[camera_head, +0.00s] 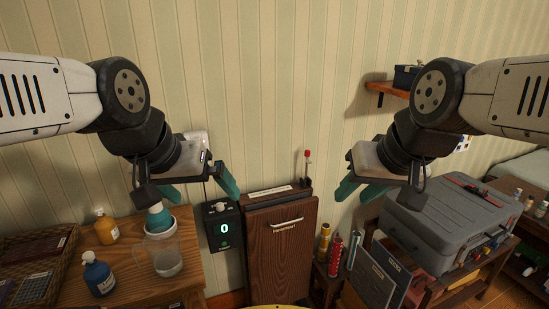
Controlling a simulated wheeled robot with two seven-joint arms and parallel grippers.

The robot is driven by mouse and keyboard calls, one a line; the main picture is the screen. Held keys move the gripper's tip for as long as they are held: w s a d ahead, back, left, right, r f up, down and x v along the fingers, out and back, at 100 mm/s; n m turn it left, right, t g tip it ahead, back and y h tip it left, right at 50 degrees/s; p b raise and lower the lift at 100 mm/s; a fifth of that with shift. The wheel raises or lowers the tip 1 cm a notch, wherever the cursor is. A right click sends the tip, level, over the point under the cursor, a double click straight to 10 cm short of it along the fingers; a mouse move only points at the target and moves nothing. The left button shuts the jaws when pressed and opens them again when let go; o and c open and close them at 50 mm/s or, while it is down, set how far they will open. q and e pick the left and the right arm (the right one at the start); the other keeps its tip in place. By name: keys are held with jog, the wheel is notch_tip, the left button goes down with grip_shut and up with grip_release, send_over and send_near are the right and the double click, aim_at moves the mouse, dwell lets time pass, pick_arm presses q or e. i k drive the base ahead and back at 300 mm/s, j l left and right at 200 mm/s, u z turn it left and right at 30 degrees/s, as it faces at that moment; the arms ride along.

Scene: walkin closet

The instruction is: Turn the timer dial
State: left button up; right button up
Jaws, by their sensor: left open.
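The timer (224,226) is a small black box on the wall, left of the dark wooden cabinet. Its green display reads 0. A small light knob, seemingly the dial (221,207), sits at its top. My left gripper (203,190) is open and empty, above and slightly left of the timer, with its inner teal finger close to the box's top in the picture. Whether it touches cannot be told. My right gripper (354,191) is empty, well to the right of the timer, its teal fingers a little apart.
A wooden table (130,265) at left holds an orange bottle (105,228), a blue bottle (98,276), and a clear jug (168,262). A wooden cabinet (281,250) stands right of the timer. A grey case (450,222) is at right. A shelf (385,88) juts from the wall.

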aim_at(221, 207)
jog(key=i+l+u, duration=0.1)
jog(key=i, duration=0.3)
jog(key=i+l+u, duration=0.15)
jog(key=i, duration=0.3)
jog(key=l, duration=0.1)
